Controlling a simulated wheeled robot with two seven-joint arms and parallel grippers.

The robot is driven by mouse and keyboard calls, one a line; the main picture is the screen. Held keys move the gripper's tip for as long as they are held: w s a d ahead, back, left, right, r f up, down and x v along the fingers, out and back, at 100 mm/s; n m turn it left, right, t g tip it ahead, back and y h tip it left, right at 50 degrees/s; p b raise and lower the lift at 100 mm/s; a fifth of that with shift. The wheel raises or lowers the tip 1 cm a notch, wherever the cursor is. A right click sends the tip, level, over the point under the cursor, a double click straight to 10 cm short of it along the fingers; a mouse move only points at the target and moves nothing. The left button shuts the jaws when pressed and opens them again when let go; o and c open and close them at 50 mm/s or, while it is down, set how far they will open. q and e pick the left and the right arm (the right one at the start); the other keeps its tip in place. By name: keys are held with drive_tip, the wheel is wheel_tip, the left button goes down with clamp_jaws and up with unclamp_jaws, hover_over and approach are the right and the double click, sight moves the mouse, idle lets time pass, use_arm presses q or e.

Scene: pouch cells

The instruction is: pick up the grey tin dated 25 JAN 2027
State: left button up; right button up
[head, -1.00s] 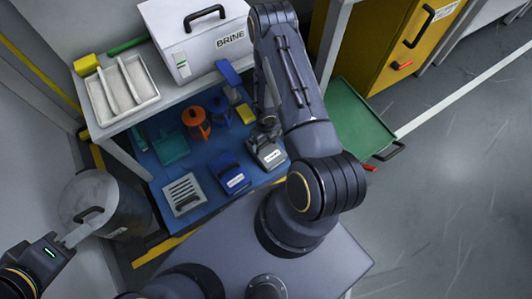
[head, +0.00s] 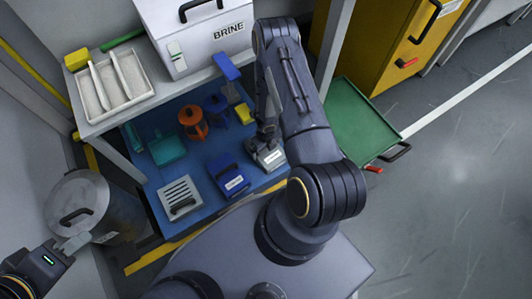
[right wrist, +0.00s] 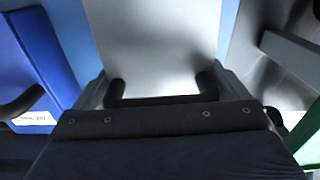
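A grey tin (head: 270,157) with a white label stands on the blue mat, at its right front. The label is too small to read in the head view. My right gripper (head: 265,137) is down at this tin and hides part of its top. In the right wrist view a plain grey surface (right wrist: 155,45) with a black handle (right wrist: 160,101) fills the middle, close to the gripper. I cannot tell whether the fingers are closed on it. My left gripper (head: 76,243) is out at the left, away from the tins; its finger gap is unclear.
A blue tin (head: 228,174) stands left of the grey tin, and a slatted grey item (head: 180,197) further left. An orange pot (head: 193,121) is behind. The white BRINE box (head: 200,36) stands on the shelf above. A green tray (head: 352,120) lies right.

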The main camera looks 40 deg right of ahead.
drive_tip(key=c, duration=0.9)
drive_tip(key=shift+c, duration=0.8)
drive_tip(key=shift+r, duration=0.15)
